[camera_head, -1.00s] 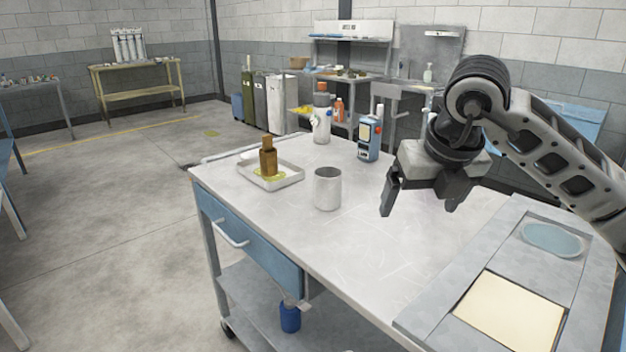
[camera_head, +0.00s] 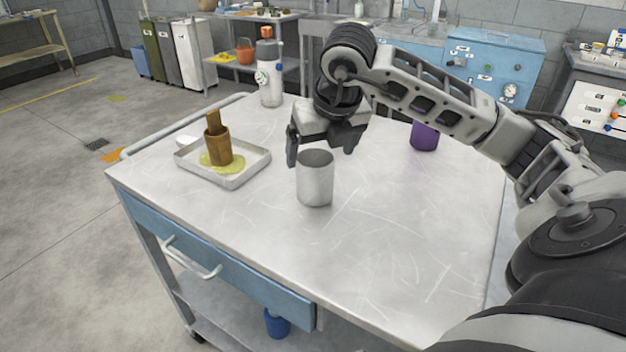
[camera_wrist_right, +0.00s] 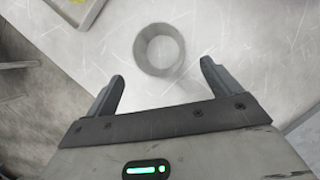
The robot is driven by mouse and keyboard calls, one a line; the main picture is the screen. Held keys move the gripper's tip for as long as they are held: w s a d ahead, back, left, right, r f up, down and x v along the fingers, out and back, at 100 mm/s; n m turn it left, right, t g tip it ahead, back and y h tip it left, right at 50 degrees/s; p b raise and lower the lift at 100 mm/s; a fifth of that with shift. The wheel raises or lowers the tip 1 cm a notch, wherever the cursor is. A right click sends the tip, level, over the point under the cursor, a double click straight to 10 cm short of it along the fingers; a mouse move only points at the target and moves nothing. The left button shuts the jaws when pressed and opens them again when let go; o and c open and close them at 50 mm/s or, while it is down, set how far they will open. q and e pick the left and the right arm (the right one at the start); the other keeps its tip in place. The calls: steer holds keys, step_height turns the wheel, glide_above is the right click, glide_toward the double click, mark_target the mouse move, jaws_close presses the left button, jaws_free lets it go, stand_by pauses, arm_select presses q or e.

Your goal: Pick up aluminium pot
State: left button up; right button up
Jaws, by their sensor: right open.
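The aluminium pot (camera_head: 315,183) is a plain grey open cylinder. It stands upright on the metal cart top (camera_head: 400,235), near the middle. My right gripper (camera_head: 321,158) is open and empty, just above and behind the pot in the head view. In the right wrist view, the pot's round rim (camera_wrist_right: 159,50) lies ahead of the two spread fingers (camera_wrist_right: 160,75), between their lines and apart from them. My left gripper is not in view.
A tray (camera_head: 245,177) with a brown wooden-looking piece (camera_head: 218,145) in yellow liquid stands left of the pot. A white canister (camera_head: 269,85) and a purple cylinder (camera_head: 424,136) stand farther back. The cart top in front and to the right is clear.

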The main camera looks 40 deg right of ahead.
mark_target(314, 172)
steer(key=x, duration=0.6)
steer(key=p+x, duration=0.1)
steer(key=x, duration=0.1)
steer(key=shift+w+d+f, duration=0.2)
steer(key=shift+w+f, duration=0.05)
steer(key=shift+w, duration=0.15)
steer(key=c, duration=1.1)
